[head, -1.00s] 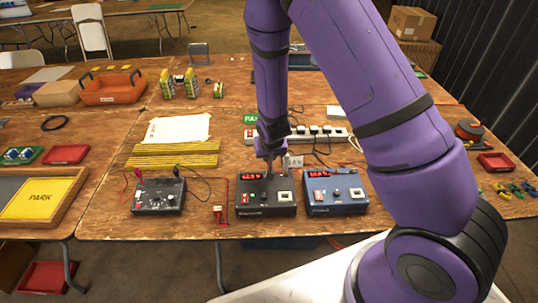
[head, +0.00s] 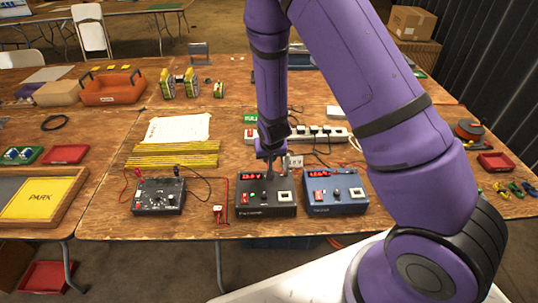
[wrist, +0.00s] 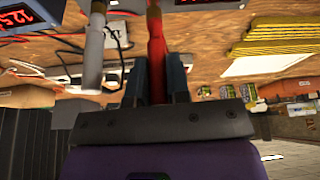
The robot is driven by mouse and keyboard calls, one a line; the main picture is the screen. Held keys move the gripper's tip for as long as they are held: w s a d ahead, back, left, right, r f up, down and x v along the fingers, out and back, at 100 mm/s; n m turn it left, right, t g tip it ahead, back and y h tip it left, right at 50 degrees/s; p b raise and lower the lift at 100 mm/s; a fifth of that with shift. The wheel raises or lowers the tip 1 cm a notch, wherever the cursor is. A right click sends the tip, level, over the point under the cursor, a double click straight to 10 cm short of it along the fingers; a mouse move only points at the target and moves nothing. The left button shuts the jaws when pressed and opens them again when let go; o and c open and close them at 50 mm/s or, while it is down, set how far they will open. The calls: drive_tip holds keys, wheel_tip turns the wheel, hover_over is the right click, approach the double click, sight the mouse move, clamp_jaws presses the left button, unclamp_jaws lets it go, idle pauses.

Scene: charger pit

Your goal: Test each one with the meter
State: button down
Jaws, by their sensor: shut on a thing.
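My gripper (head: 270,156) points down over the back of a dark box with a red lit display (head: 265,197). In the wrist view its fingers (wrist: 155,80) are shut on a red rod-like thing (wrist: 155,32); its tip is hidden. A pale rod (wrist: 95,50) shows beside it. A blue box with a red display (head: 335,192) stands to the right of the dark one. The digits are too small to read surely. A black box with a dial (head: 158,197), seemingly the meter, lies to the left with red and black leads.
A small red and white piece (head: 218,213) lies between the black box and the dark box. Yellow strips (head: 172,155) and white paper (head: 178,128) lie behind. A white power strip (head: 310,134) with several plugs and cables is behind the boxes. A wooden tray (head: 40,200) is at left.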

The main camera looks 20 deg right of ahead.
drive_tip(key=shift+f, duration=0.7)
idle(1.0)
drive_tip(key=c, duration=0.7)
unclamp_jaws()
drive_tip(key=shift+r, duration=0.1)
drive_tip(key=shift+r, duration=3.65)
